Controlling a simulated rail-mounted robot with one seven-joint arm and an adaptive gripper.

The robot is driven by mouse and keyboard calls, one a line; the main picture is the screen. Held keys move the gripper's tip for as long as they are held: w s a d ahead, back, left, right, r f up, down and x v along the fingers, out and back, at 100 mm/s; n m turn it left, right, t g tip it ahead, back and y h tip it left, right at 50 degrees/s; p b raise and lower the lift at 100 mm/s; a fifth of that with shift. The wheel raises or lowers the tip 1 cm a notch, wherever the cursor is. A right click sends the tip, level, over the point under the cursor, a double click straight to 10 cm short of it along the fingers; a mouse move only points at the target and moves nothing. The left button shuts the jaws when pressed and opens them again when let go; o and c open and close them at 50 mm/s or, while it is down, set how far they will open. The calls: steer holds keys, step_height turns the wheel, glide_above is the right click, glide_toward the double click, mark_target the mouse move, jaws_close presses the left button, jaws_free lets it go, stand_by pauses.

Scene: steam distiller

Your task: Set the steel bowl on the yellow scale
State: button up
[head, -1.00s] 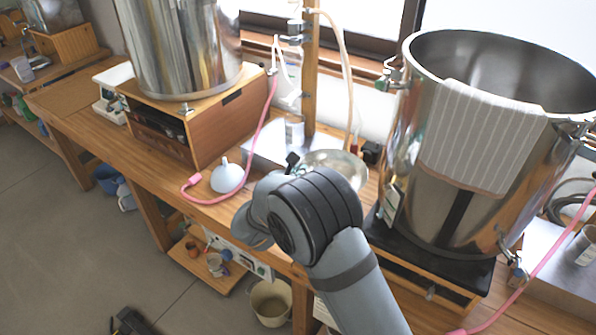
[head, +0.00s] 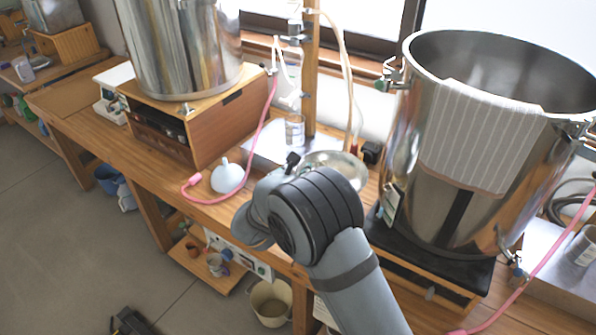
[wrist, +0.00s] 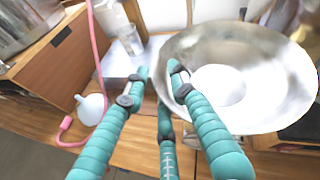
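The steel bowl (head: 345,164) sits on the bench between the two large pots, partly hidden behind my arm in the head view. In the wrist view the wide, shiny bowl (wrist: 260,75) fills the right side. My gripper (wrist: 159,70) has teal, ribbed fingers. Its left and right fingertips are apart, by the bowl's left rim; the right one overlaps the bowl in the picture. I cannot tell whether any finger touches the rim. My arm hides the gripper in the head view. I cannot make out a yellow scale in either view.
A pale blue funnel (head: 227,177) and a pink hose (head: 262,128) lie left of the bowl. A wooden box (head: 215,125) under a pot is at left. A large steel pot (head: 405,170) with a striped cloth stands close at right.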

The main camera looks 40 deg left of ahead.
steer(key=b+v, duration=0.1)
steer(key=v, duration=1.1)
